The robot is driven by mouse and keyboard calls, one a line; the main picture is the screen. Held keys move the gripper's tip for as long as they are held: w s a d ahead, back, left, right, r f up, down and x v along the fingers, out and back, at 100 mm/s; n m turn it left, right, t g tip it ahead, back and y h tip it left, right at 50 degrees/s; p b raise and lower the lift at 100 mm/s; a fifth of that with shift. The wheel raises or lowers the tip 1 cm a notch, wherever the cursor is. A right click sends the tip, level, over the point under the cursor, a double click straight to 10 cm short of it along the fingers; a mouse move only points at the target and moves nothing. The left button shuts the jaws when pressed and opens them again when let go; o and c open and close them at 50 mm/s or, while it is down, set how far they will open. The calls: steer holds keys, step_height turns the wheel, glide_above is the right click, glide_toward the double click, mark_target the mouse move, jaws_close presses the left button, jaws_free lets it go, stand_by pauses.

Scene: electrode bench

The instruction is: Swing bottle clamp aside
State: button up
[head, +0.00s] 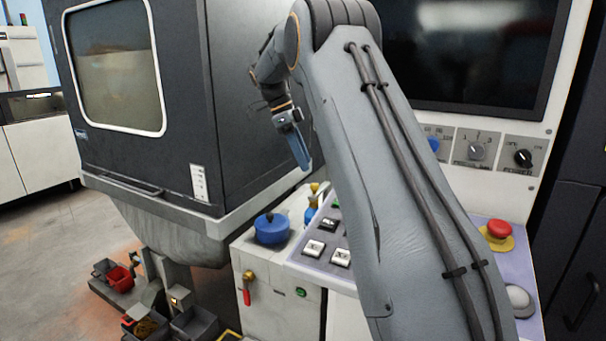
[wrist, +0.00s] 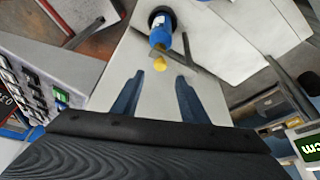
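In the wrist view a blue bottle (wrist: 161,31) with a yellow tip stands in a dark round base on a pale bench top. A thin dark bar (wrist: 178,58), which looks like the clamp, runs slantwise beside the bottle; how it joins the bottle is unclear. In the head view the bottle (head: 311,214) shows small, partly hidden by my arm. My gripper (wrist: 158,77) is open with its blue fingers apart and nothing between them. The yellow tip lies ahead of the gap. In the head view my gripper (head: 303,163) hangs above the bottle, pointing down.
A large dark machine cabinet (head: 250,100) stands close to the left of my gripper. A blue lidded pot (head: 271,230) sits left of the bottle. A control panel with push buttons (head: 314,248) and a red emergency button (head: 498,229) lie to the right. Bins stand on the floor.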

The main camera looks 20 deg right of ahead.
mark_target(314, 184)
steer(key=shift+p+x, duration=1.05)
steer(key=shift+x, duration=2.75)
steer(key=shift+c, duration=0.2)
jaws_close()
